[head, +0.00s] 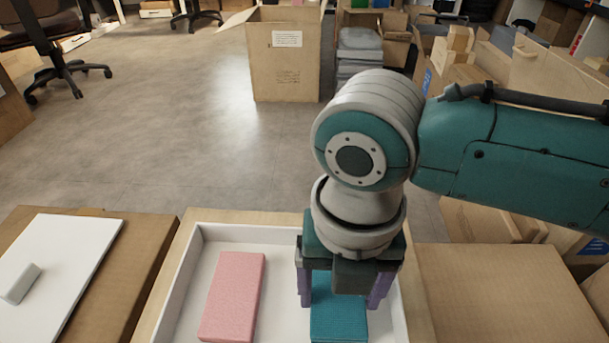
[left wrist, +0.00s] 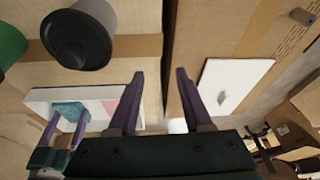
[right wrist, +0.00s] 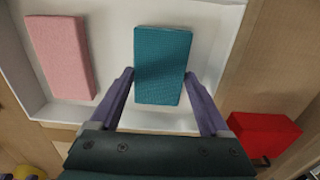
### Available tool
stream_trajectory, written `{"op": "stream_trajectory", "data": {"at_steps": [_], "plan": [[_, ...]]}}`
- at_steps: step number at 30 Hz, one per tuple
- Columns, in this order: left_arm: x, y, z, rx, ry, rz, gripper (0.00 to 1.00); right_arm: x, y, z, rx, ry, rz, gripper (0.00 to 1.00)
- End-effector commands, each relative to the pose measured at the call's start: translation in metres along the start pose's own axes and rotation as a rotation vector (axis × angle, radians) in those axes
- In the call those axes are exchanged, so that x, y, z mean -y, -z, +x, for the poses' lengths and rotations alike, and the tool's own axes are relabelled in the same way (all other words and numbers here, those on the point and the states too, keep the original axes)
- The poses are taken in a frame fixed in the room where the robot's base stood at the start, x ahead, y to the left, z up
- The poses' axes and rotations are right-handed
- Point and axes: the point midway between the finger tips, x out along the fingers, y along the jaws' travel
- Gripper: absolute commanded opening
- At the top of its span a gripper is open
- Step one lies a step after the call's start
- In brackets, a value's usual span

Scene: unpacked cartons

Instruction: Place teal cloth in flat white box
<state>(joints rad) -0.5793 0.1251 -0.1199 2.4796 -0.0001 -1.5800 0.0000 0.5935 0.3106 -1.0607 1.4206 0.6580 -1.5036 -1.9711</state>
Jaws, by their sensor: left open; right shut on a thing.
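The teal cloth (head: 338,318) is a flat folded block inside the flat white box (head: 192,262), in its right part. It also shows in the right wrist view (right wrist: 163,62). My right gripper (head: 340,300) points down into the box and is shut on the cloth, one purple finger against each long side. Whether the cloth touches the floor of the box is hard to tell. A pink cloth (head: 234,297) lies to its left in the box. My left gripper (left wrist: 160,74) is open and empty, outside the head view.
A white lid (head: 60,265) with a grey handle lies on the carton at left. A closed carton (head: 500,290) is right of the box. A red block (right wrist: 265,132) and a dark-topped cylinder (left wrist: 78,38) show in the wrist views. An open carton (head: 285,65) stands behind.

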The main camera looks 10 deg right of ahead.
Motion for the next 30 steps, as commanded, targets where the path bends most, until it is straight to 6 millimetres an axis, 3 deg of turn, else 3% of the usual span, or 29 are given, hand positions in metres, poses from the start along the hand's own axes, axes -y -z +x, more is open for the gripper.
{"op": "stream_trajectory", "data": {"at_steps": [6, 15, 30], "plan": [[0.0, 0.0, 0.0, 0.0, 0.0, 0.001, 0.5, 0.0, 0.0, 0.001, 0.0, 0.0, -0.001, 1.0], [0.0, 0.001, -0.003, 0.0, 0.0, 0.0, 0.5, 0.0, 0.0, -0.005, 0.0, -0.001, -0.001, 1.0], [0.0, 0.019, -0.058, -0.001, -0.007, -0.009, 0.5, -0.001, 0.0, -0.106, 0.001, -0.002, -0.002, 1.0]]}}
